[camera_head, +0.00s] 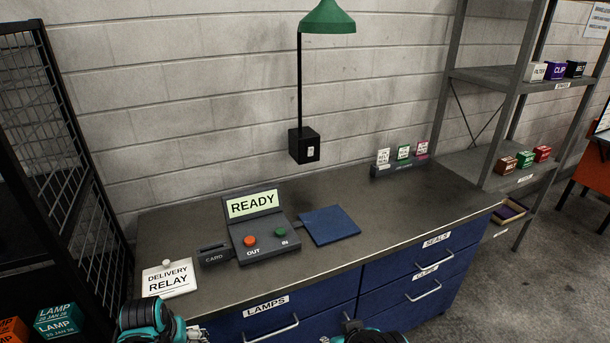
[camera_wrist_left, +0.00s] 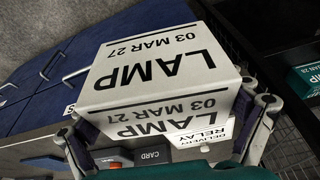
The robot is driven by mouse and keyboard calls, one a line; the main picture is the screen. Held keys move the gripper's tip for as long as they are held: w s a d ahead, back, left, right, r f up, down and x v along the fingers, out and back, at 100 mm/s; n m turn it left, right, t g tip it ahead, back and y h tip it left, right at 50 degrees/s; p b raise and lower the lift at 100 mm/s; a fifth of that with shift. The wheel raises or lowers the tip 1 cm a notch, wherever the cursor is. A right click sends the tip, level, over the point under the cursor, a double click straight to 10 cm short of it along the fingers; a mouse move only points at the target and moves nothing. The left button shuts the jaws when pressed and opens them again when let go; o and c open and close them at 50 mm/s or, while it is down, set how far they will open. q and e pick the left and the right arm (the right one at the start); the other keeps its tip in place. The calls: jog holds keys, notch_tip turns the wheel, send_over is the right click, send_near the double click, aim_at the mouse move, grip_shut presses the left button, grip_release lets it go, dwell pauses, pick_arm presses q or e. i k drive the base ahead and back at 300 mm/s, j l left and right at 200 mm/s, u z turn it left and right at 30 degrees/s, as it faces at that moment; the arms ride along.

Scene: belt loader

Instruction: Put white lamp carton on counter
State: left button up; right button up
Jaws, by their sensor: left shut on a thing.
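The white lamp carton (camera_wrist_left: 150,72), printed LAMP 03 MAR 27, fills the middle of the left wrist view. My left gripper (camera_wrist_left: 168,115) is shut on it, with one finger on each side. In the head view only part of my left gripper (camera_head: 192,333) shows at the bottom edge, in front of the counter, and the carton is out of sight below. The counter (camera_head: 400,203) has a dark grey top over blue drawers. Part of my right arm shows at the bottom centre; its fingers cannot be made out clearly.
On the counter stand a delivery relay card (camera_head: 169,279), a card reader (camera_head: 214,255), a READY console (camera_head: 258,233), a blue mat (camera_head: 329,225) and a small card rack (camera_head: 400,168). A green lamp (camera_head: 327,18) hangs above. The counter's right part is clear. A mesh rack (camera_head: 62,130) stands left.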

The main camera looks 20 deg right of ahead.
aim_at(433, 202)
jog(key=i+l+u, duration=0.1)
jog(key=l, duration=1.4)
jog(key=l+u, duration=0.1)
jog(key=l, duration=1.45)
jog(key=i, duration=0.05)
